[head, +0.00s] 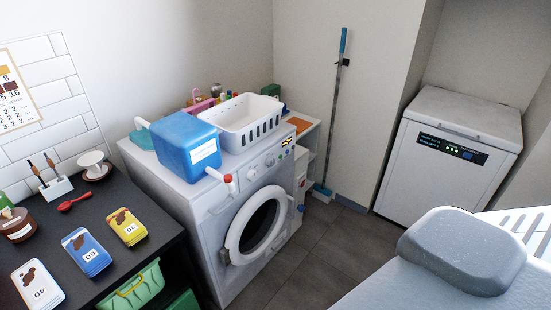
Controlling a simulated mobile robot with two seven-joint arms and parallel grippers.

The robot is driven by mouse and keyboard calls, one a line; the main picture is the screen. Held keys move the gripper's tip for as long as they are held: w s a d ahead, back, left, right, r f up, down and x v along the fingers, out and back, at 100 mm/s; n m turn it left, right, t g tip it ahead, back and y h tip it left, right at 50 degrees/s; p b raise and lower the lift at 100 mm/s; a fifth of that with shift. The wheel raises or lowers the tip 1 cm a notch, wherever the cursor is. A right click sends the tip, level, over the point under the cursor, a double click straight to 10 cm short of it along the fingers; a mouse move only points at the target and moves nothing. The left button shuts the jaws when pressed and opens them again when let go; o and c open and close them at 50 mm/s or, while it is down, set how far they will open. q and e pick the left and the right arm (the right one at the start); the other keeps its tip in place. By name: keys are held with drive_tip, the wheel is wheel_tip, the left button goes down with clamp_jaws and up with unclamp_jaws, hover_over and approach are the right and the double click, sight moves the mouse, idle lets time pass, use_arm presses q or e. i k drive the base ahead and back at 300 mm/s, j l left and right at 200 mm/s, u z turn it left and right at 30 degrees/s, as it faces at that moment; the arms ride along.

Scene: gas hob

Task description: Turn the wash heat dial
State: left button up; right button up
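A white front-loading washing machine (212,235) stands against the wall in the middle of the head view, its round dark door (262,222) closed. Small pale round dials (270,160) sit on its upper front panel, beside a small yellow-lit display (287,141). The dial markings are too small to read, so I cannot tell which one is the wash heat dial or how it is set. Neither of my grippers is in view.
A blue jug (187,143) with a red-capped spout overhanging the panel and a white basket (240,122) stand on the machine. A dark counter (103,215) with cards is at left. A white chest (445,150) stands back right. Grey floor (322,240) before the machine is clear.

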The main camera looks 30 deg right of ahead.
sight(270, 161)
drive_tip(key=i+l+u, duration=0.35)
drive_tip(key=l, duration=0.85)
drive_tip(key=l+u, duration=0.35)
drive_tip(key=l, duration=0.85)
drive_tip(key=l+u, duration=0.3)
drive_tip(key=l, duration=1)
drive_tip(key=l+u, duration=0.1)
drive_tip(key=l, duration=0.45)
drive_tip(key=k+l, duration=0.15)
drive_tip(key=l, duration=0.35)
drive_tip(key=l+u, duration=0.15)
drive_tip(key=l, duration=0.4)
drive_tip(key=k, duration=0.05)
